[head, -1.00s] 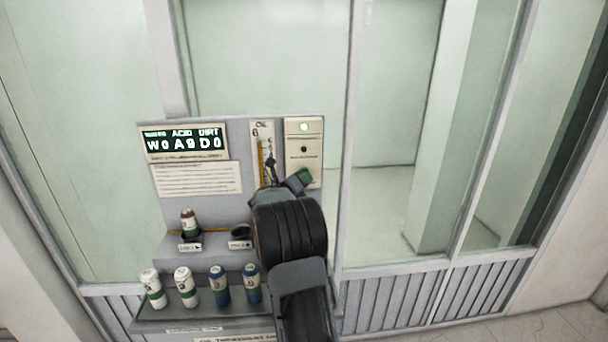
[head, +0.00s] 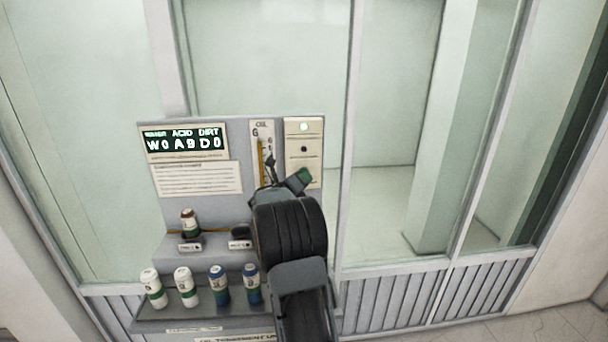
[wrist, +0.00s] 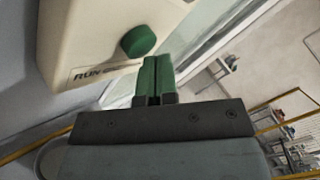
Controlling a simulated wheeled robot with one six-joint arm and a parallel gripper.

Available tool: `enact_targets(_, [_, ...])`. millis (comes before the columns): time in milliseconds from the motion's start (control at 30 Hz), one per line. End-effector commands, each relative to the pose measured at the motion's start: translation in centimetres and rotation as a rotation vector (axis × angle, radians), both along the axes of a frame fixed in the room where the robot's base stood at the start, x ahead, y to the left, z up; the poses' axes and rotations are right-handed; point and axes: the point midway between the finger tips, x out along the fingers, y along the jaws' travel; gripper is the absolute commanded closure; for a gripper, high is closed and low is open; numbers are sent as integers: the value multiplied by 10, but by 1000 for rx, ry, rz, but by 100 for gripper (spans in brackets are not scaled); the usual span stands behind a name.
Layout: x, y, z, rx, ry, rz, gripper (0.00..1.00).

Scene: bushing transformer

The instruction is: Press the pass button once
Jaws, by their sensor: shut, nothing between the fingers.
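My gripper (wrist: 154,78) is shut and empty, its two green-tipped fingers pressed together. In the wrist view a round green button (wrist: 139,41) stands out from a cream box (wrist: 100,28) whose label starts with "RUN". The fingertips show just below and right of this button, and a gap to it is visible in the picture; the depth is unclear. No readable label says "pass".
A lit display (head: 183,142) and a text card (head: 197,180) are left of the gauge (head: 261,135). A brown-topped bottle (head: 189,222) stands on the upper step. White bottles (head: 153,288) and blue bottles (head: 219,286) stand on the lower shelf. Glass panes are behind.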

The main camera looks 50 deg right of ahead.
Motion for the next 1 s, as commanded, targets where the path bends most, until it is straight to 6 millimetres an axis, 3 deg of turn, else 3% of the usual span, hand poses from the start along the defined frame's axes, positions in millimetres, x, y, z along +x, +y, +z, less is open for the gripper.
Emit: enact_targets(1000, [7, -5, 0, -1, 0, 1, 100])
